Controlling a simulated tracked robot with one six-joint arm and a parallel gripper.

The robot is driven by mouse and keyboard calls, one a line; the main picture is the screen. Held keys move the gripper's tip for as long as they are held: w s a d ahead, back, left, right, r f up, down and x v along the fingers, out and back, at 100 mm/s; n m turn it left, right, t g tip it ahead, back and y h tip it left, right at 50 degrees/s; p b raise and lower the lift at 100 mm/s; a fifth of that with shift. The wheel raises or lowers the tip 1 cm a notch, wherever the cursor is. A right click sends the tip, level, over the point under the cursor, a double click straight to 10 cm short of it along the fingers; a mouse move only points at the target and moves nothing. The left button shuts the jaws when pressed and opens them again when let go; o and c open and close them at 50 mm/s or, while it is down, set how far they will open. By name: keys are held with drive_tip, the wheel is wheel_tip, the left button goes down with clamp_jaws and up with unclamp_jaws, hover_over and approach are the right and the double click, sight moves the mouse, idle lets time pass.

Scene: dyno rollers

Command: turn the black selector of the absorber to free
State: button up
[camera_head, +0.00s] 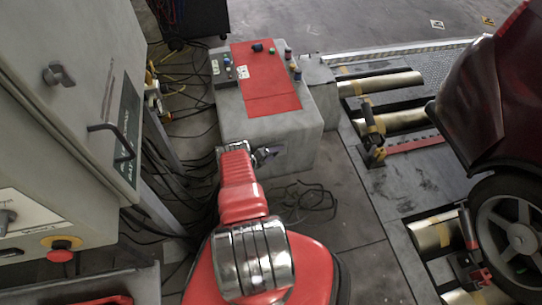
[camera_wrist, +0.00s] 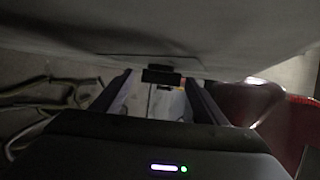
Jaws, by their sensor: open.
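The absorber appears to be the grey box with a red top panel (camera_head: 268,98), in the middle of the head view. My gripper (camera_head: 268,155) is in front of its near side, small and dark there. In the wrist view my gripper (camera_wrist: 160,84) is open, with one dark finger on each side. A small black block (camera_wrist: 162,75), probably the selector, shows between the fingertips under a grey surface (camera_wrist: 165,38). I cannot tell whether the fingers touch it. Its markings and setting cannot be read. In the head view the selector cannot be made out.
A grey cabinet (camera_head: 60,110) with a black handle and a red button (camera_head: 62,250) stands close on the left. Cables (camera_head: 300,200) lie on the floor. Metal rollers (camera_head: 390,120) and a dark red car (camera_head: 490,100) are on the right.

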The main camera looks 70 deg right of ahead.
drive_tip(key=v, duration=1.3)
drive_tip(key=shift+w+a, duration=0.2)
drive_tip(key=shift+a, duration=0.1)
drive_tip(key=shift+s+r, duration=0.1)
drive_tip(key=shift+s, duration=0.05)
